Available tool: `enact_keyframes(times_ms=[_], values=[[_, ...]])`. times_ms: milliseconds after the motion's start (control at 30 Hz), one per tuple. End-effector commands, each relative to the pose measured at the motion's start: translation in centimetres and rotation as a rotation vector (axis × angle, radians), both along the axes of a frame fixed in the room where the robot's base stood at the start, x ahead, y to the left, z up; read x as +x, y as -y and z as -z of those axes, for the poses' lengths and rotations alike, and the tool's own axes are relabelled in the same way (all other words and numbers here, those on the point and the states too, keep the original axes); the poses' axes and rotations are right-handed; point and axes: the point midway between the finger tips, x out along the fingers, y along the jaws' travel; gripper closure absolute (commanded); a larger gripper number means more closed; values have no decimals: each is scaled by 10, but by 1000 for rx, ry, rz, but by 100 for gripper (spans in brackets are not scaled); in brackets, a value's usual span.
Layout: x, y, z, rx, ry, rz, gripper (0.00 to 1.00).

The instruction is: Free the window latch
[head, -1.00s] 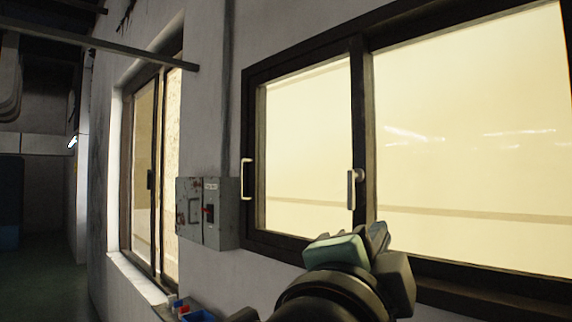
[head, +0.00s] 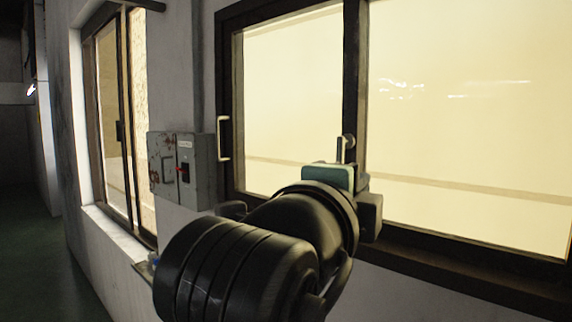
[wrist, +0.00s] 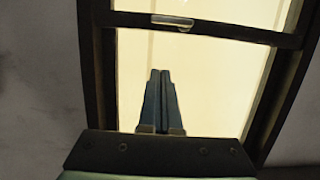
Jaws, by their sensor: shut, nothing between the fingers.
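The near window has a dark frame (head: 354,60) around pale yellow panes. A small metal latch (head: 348,143) sits on the frame's central upright. In the head view its lower part is hidden by my gripper (head: 338,172), which stands just below and in front of it. In the wrist view, a light metal piece that looks like the latch (wrist: 172,20) lies on the dark bar near the top. My gripper (wrist: 160,75) is shut and empty, its fingertips pointing at that bar with a gap showing in the picture. I cannot tell whether anything touches.
A pale pull handle (head: 223,138) is on the window's left upright. A grey electrical box (head: 182,170) with a red switch juts from the wall to its left. A second window (head: 122,130) is further left. A sill runs under the near window. The floor at far left is clear.

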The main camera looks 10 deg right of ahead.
Motion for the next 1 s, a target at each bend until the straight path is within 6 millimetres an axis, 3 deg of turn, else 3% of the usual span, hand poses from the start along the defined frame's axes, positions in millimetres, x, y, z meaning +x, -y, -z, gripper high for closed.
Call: enact_keyframes(times_ms=[367,433,600,1000], values=[[63,51,-4,1,-6,2,100],[73,38,-5,-1,-4,-4,100],[87,27,-2,0,-4,0,100],[92,22,0,0,0,0,100]])
